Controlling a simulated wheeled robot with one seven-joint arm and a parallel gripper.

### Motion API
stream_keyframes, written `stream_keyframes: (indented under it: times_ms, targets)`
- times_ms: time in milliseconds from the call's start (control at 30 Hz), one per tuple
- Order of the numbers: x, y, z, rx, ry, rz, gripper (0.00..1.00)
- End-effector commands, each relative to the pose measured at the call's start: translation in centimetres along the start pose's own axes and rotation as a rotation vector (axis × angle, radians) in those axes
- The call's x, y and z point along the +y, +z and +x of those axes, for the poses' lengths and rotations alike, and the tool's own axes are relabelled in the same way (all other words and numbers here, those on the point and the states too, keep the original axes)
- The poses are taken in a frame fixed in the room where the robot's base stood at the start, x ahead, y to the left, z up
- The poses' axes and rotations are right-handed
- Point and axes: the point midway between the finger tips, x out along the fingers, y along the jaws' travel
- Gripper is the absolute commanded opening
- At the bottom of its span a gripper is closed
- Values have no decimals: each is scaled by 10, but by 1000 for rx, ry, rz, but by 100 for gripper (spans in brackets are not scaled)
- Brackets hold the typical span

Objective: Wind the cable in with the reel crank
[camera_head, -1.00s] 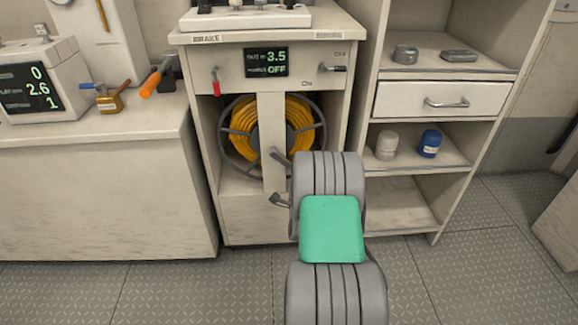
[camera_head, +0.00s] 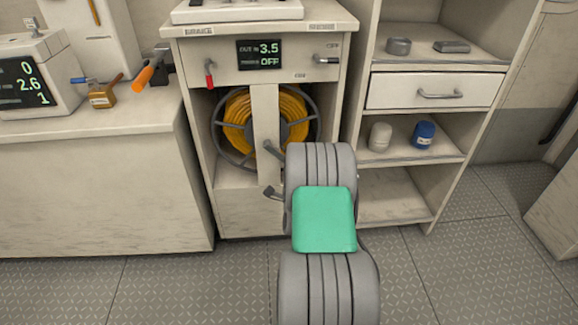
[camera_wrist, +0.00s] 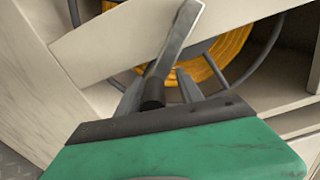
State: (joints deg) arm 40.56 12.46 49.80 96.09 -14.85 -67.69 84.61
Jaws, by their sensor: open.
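The reel (camera_head: 234,160) with yellow cable (camera_head: 291,104) sits in an open cabinet bay behind an upright post (camera_head: 265,120). The crank (camera_head: 272,150) is on the post; its far end is hidden by my arm. In the wrist view the flat metal crank arm (camera_wrist: 178,40) runs down to a dark handle (camera_wrist: 152,94). My gripper (camera_wrist: 158,86) is open, with one finger on each side of the handle; whether either touches it I cannot tell. The display (camera_head: 260,54) reads 3.5 and OFF. A red-handled brake lever (camera_head: 210,75) hangs down at the left.
A switch lever (camera_head: 328,60) is at the panel's right. Shelves with a white jar (camera_head: 380,137), a blue jar (camera_head: 424,135) and a drawer (camera_head: 434,91) stand at right. A counter (camera_head: 80,135) with tools is at left. The floor (camera_head: 200,285) in front is clear.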

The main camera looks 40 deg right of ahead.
Motion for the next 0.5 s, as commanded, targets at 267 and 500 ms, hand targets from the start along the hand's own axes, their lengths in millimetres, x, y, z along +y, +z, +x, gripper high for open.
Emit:
stream_keyframes:
  times_ms: [267, 500]
  targets:
    - [0, 0, -51, 0, -2, 1, 44]
    - [0, 2, -71, -3, -1, 0, 44]
